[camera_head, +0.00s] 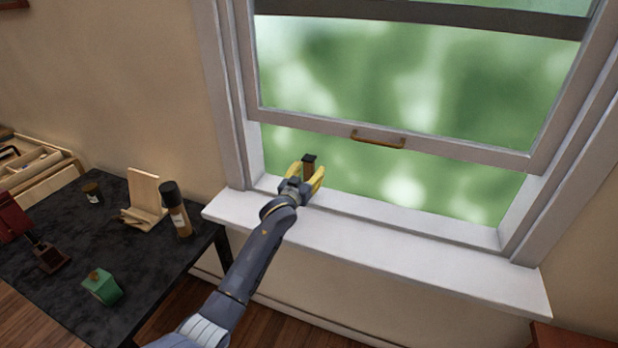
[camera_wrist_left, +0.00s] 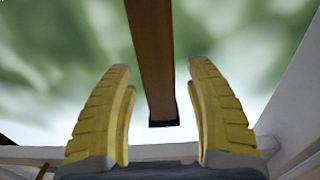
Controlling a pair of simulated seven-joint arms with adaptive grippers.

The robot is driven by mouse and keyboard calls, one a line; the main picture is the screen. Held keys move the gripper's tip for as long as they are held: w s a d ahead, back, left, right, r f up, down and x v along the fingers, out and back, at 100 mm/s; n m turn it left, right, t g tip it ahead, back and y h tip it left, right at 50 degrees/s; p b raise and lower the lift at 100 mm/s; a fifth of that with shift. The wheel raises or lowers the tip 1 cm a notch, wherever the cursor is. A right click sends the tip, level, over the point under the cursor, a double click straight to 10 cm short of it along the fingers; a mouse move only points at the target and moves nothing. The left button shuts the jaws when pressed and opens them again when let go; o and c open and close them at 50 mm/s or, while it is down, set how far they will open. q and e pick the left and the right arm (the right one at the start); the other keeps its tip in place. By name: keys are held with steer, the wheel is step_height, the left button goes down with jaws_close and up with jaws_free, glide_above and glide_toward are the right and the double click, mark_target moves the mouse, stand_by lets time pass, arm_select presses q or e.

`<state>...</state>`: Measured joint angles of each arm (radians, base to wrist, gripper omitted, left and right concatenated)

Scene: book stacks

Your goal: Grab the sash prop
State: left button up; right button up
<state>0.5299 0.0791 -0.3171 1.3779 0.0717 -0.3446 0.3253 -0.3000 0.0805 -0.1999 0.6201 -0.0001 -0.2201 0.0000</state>
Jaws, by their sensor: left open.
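The sash prop (camera_head: 309,168) is a brown wooden bar with a black cap, at the window sill below the raised sash. In the left wrist view the prop (camera_wrist_left: 150,55) comes down from the top edge and ends in a black cap between the fingers. My left gripper (camera_head: 307,171) is open, its yellow fingers on either side of the prop. In the wrist view a gap shows between the prop and each finger of the gripper (camera_wrist_left: 160,85). The prop's lower part is hidden by the gripper in the head view. My right gripper is not in view.
The raised sash (camera_head: 460,150) with a brass handle (camera_head: 378,139) hangs above. The white sill (camera_head: 430,260) is clear to the right. A black table (camera_head: 150,275) at left holds a bottle (camera_head: 175,208), a wooden stand (camera_head: 146,200) and a green box (camera_head: 102,287).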

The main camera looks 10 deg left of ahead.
arm_select(q)
jaws_close()
steer(key=shift+r, duration=0.1)
stand_by(0.4)
